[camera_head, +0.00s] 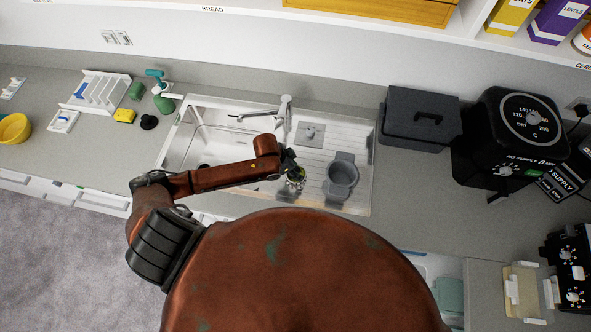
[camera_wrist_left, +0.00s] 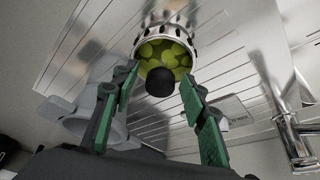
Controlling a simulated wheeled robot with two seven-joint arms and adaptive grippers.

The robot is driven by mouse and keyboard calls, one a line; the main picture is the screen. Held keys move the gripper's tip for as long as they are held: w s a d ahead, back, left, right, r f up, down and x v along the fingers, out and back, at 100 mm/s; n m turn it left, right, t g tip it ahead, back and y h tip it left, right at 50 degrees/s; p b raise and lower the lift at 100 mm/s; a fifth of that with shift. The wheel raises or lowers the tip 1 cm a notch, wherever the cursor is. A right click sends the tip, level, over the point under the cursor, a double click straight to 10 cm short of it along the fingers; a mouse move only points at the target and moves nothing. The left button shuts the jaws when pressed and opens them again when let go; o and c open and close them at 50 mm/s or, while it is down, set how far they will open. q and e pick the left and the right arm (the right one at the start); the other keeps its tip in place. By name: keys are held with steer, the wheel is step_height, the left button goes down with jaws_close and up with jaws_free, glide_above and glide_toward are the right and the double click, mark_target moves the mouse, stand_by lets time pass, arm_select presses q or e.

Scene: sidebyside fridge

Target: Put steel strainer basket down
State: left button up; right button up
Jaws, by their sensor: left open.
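The steel strainer basket (camera_wrist_left: 165,50) shows in the left wrist view with its open end toward the camera, yellow-green inside and a black knob in the middle. Ribbed steel drainboard lies behind it; I cannot tell whether the basket touches it. My left gripper (camera_wrist_left: 158,75) is open, with one green-padded finger on each side of the knob and basket rim, apparently not closed on them. In the head view the left gripper (camera_head: 290,168) is over the drainboard's left part, and the basket (camera_head: 297,183) is small and partly hidden there. My right gripper is not in view.
A grey pot (camera_head: 342,178) stands on the drainboard just right of the gripper. The faucet (camera_head: 285,110) rises behind, near a square plate (camera_head: 309,134). The sink bowl (camera_head: 205,148) is to the left. A dark lidded box (camera_head: 420,116) stands right of the sink.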

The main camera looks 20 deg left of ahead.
arm_select(q)
steer(key=b+v, duration=0.1)
steer(key=v, duration=1.1)
